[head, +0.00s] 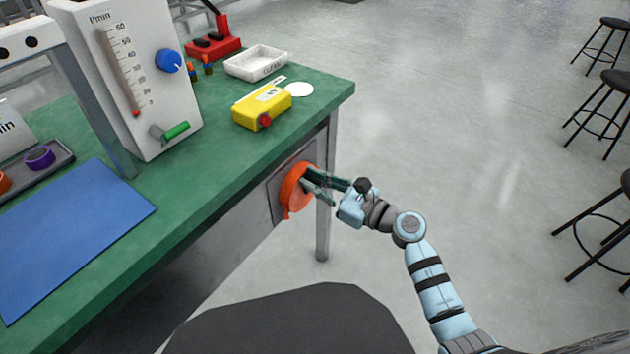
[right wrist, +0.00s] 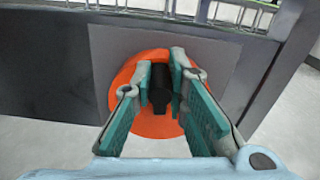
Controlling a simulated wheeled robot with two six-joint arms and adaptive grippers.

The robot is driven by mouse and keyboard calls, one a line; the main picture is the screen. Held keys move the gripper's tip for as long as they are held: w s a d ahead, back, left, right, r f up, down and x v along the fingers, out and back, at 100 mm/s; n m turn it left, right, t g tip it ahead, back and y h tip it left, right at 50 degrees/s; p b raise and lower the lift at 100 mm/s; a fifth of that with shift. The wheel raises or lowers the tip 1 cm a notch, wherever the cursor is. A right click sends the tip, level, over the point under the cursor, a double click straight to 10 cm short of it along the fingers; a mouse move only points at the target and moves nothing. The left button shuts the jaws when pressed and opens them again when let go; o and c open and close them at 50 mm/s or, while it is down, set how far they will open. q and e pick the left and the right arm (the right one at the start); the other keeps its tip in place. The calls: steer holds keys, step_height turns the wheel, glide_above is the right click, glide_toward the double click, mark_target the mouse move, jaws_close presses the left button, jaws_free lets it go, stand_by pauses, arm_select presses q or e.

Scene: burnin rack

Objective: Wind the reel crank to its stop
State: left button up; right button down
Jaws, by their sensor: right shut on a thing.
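The orange reel (head: 292,189) is mounted on a grey plate on the front side of the bench, near its right end. It also shows in the right wrist view (right wrist: 155,125) as an orange disc. A black crank handle (right wrist: 161,88) stands out from it. My right gripper (head: 311,181) reaches the reel from the right. In the right wrist view its two teal-padded fingers (right wrist: 161,95) stand on either side of the black handle, shut on it. The head view hides the handle behind the fingers. My left gripper is not in view.
The green bench top (head: 225,140) carries a flow meter (head: 140,80), a yellow box (head: 262,105), a white tray (head: 256,62) and a blue mat (head: 75,235). A bench leg (head: 323,225) stands close to my right gripper. The floor to the right is open, with black stools (head: 600,105) farther off.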

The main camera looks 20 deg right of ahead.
steer(key=shift+w+d+m, duration=0.1)
steer(key=shift+m, duration=0.2)
